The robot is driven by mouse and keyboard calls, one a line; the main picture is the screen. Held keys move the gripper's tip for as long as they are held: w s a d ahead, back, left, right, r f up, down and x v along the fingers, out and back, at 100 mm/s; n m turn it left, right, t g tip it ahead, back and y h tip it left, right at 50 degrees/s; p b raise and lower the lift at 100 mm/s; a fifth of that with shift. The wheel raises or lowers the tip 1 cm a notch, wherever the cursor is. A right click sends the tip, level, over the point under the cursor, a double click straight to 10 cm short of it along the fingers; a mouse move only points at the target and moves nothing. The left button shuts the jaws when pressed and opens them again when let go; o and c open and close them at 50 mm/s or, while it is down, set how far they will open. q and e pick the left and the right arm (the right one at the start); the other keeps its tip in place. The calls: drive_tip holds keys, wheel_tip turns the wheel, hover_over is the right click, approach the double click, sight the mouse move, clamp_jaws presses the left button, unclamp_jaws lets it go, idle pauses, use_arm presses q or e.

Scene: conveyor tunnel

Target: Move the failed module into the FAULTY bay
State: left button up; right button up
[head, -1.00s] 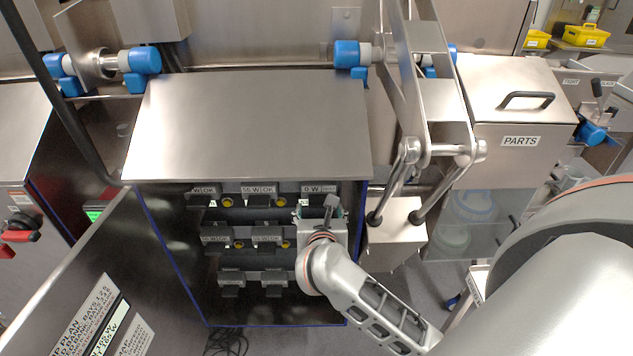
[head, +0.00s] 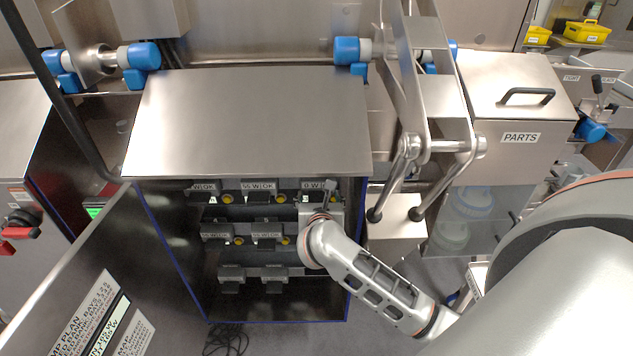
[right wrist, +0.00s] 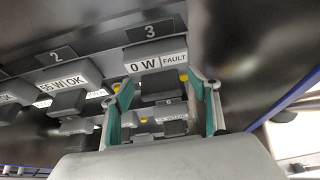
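The failed module (right wrist: 156,65), labelled "0 W FAULT", sits in bay 3 of the open cabinet. In the head view its "0 W" label (head: 312,184) shows at the right end of the top row, partly hidden by my gripper. My right gripper (right wrist: 163,103) is open, with green-padded fingers spread left and right of the module's dark front block. No contact shows, and I see a gap on each side. It also shows in the head view (head: 322,200), in front of the top row. My left gripper is out of view. I cannot make out a bay marked FAULTY.
Other modules marked OK (head: 262,187) fill bays to the left and below. The cabinet's top (head: 250,120) overhangs the bays. An open door panel (head: 95,285) stands at left. A PARTS bin (head: 515,110) and metal linkage are at right.

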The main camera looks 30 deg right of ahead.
drive_tip(key=c, duration=1.5)
drive_tip(key=shift+c, duration=0.2)
drive_tip(key=shift+s+a, duration=0.1)
drive_tip(key=shift+s, duration=0.05)
drive_tip(key=shift+s+a, duration=0.35)
drive_tip(key=shift+s, duration=0.25)
drive_tip(key=shift+s+a, duration=0.35)
drive_tip(key=shift+s, duration=0.2)
drive_tip(key=s+a, duration=0.3)
drive_tip(key=s, duration=0.3)
drive_tip(key=shift+a, duration=0.3)
